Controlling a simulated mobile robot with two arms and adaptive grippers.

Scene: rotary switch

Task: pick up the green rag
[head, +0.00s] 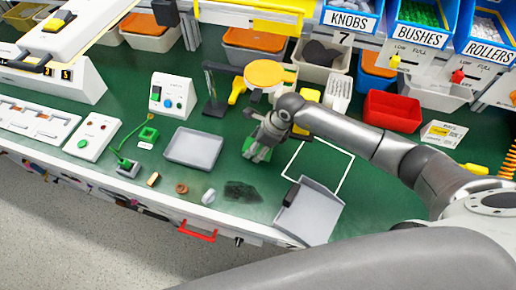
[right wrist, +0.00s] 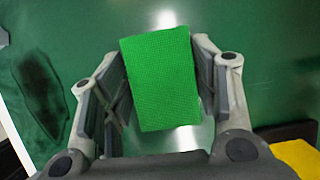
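The green rag (right wrist: 160,78) is a bright green, textured rectangular piece on the green bench top. In the right wrist view it lies between the two fingers of my right gripper (right wrist: 160,95), slightly turned relative to them. The finger pads are wide apart, close beside its left and right edges, and I see no clear squeeze on it. In the head view my right gripper (head: 258,153) points down over the bench and hides most of the rag; a green edge (head: 247,146) shows beside the fingers. My left gripper is not in view.
A grey tray (head: 193,148) lies left of the gripper. A dark patch (head: 241,192) is nearer the front edge, with a grey dustpan-like piece (head: 311,210) to its right. A yellow-topped stand (head: 264,74) and red bin (head: 392,111) are behind. A white outlined square (head: 336,149) is mostly clear.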

